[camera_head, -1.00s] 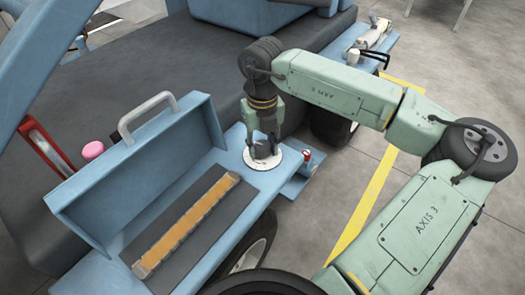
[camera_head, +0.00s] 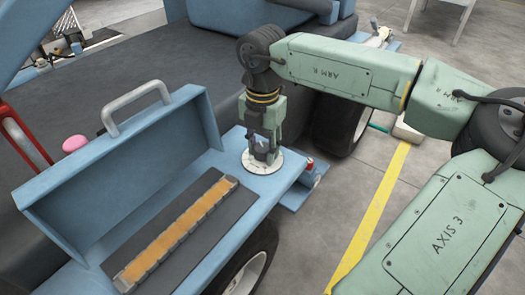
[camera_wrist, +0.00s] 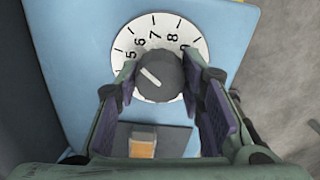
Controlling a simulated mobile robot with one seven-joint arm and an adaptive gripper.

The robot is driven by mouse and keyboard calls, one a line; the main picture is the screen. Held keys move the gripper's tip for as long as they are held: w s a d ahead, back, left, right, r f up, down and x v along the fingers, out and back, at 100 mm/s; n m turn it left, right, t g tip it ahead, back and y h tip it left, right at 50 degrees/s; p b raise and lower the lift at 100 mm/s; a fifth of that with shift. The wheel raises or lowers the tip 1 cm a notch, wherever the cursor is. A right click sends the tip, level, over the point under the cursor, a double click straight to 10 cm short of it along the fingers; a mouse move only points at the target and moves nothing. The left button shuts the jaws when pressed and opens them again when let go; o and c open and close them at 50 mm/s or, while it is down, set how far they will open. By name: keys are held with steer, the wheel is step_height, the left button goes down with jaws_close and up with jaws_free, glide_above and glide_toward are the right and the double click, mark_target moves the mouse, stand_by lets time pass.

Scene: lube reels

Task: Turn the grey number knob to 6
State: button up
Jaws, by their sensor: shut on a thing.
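The grey number knob (camera_wrist: 160,76) is dark and round, with a white pointer line on top. It stands on a white dial (camera_wrist: 120,62) with black numbers; 5 to 9 show in the wrist view. The pointer slants up-left, towards the 5 and 6 side; I cannot tell the exact mark. My gripper (camera_wrist: 160,72) is shut on the knob, one finger on its left and one on its right. In the head view my gripper (camera_head: 264,156) points down over the white dial (camera_head: 262,168), and its fingers mostly hide the knob.
The dial sits on a blue ledge (camera_head: 236,140). Beside it is an open blue box with a grey handle (camera_head: 136,108) and an orange strip (camera_head: 178,232). A small red-topped part (camera_head: 310,165) is close to the right. A wheel (camera_head: 245,272) is below.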

mark_target(263, 147)
steer(key=shift+m, duration=0.5)
steer(key=o, duration=1.2)
steer(key=shift+c, duration=0.2)
step_height(263, 147, up, 12)
steer(key=shift+r, duration=0.1)
